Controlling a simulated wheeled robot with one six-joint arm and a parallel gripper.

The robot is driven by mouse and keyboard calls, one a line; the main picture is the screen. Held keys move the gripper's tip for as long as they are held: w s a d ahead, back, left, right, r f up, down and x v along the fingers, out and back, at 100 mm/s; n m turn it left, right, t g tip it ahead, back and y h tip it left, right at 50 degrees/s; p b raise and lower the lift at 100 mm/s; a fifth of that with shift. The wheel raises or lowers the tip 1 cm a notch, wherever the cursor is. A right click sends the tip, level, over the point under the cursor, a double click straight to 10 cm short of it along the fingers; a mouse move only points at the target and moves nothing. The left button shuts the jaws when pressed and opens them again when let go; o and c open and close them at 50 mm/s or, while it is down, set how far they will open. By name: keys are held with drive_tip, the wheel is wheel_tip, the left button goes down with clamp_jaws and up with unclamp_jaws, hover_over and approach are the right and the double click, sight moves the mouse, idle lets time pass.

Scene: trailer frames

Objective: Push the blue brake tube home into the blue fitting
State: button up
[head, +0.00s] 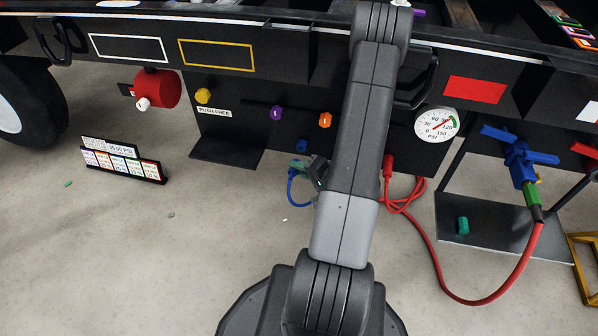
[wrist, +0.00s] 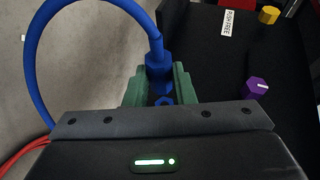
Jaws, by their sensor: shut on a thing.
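My gripper (head: 300,167) is beside the black panel, just below the blue fitting (head: 302,145). Its green jaws (wrist: 155,88) are shut on the blue brake tube's end collar (wrist: 158,68) in the wrist view. The blue tube (wrist: 35,50) loops up and around to the left from the collar; it also shows in the head view as a small loop (head: 292,190) below the jaws. A small blue six-sided piece (wrist: 163,101) shows between the jaws; I cannot tell whether it is the fitting or part of the tube end. How the tube end meets the fitting is hidden.
A purple knob (head: 276,113), an orange knob (head: 325,120) and a yellow knob (head: 203,96) stick out of the panel nearby. A red hose (head: 440,270) hangs to the right below a pressure gauge (head: 435,124). The floor at the lower left is mostly clear.

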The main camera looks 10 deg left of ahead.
drive_tip(key=shift+w, duration=2.3)
drive_tip(key=shift+p, duration=0.85)
drive_tip(key=shift+w+d, duration=0.1)
drive_tip(key=shift+w, duration=0.5)
idle(0.4)
drive_tip(key=o, duration=1)
drive_tip(key=shift+d, duration=0.1)
drive_tip(key=p+v, duration=0.4)
drive_tip(key=v, duration=0.9)
drive_tip(key=shift+s+d+p, duration=0.2)
drive_tip(key=shift+d+p, duration=0.05)
drive_tip(key=shift+p, duration=0.05)
